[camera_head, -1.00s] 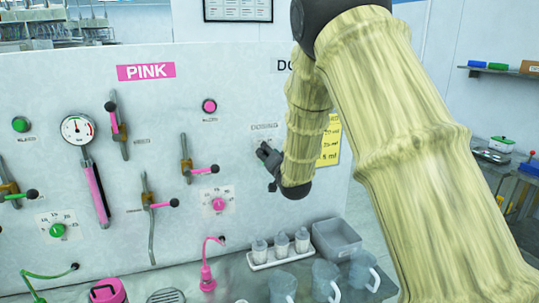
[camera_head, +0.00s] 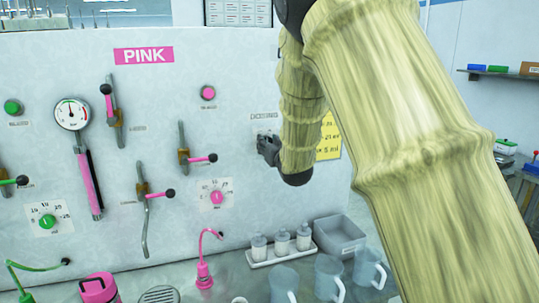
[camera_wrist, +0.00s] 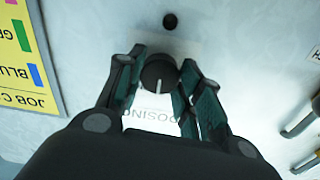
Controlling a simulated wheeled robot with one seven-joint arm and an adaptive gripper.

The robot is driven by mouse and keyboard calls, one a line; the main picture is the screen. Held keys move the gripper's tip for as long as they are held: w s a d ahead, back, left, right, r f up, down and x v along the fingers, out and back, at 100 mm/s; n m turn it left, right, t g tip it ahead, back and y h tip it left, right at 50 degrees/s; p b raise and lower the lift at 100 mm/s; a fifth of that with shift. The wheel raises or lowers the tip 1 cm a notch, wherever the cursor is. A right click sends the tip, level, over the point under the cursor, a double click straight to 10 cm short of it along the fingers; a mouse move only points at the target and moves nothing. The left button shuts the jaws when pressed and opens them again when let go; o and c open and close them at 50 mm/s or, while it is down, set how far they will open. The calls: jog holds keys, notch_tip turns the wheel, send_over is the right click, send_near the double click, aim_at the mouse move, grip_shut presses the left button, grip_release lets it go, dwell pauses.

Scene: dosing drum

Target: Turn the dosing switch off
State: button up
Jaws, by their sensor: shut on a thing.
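The dosing switch (camera_wrist: 159,73) is a round black knob with a light pointer line, set on a white plate on the panel. In the wrist view it sits between the two fingers of my gripper (camera_wrist: 160,80), which is shut on it. The pointer line runs toward the label lettering (camera_wrist: 155,114), which is upside down and partly covered by the fingers. In the head view my gripper (camera_head: 266,148) is at the panel just under the dosing label (camera_head: 264,116), and it hides the switch.
A yellow note (camera_head: 329,138) hangs right beside my arm. Pink-handled levers (camera_head: 198,159) and a pink dial (camera_head: 216,197) stick out to the left. Below, bottles on a white tray (camera_head: 262,263), a grey bin (camera_head: 340,236) and clear jugs (camera_head: 329,278) stand on the bench.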

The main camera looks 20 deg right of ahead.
jog(key=shift+n+b, duration=2.25)
jog(key=shift+n, duration=0.25)
jog(key=o, duration=1)
jog(key=shift+o, duration=0.2)
jog(key=shift+s, duration=0.1)
jog(key=s, duration=1.2)
jog(key=shift+d, duration=0.2)
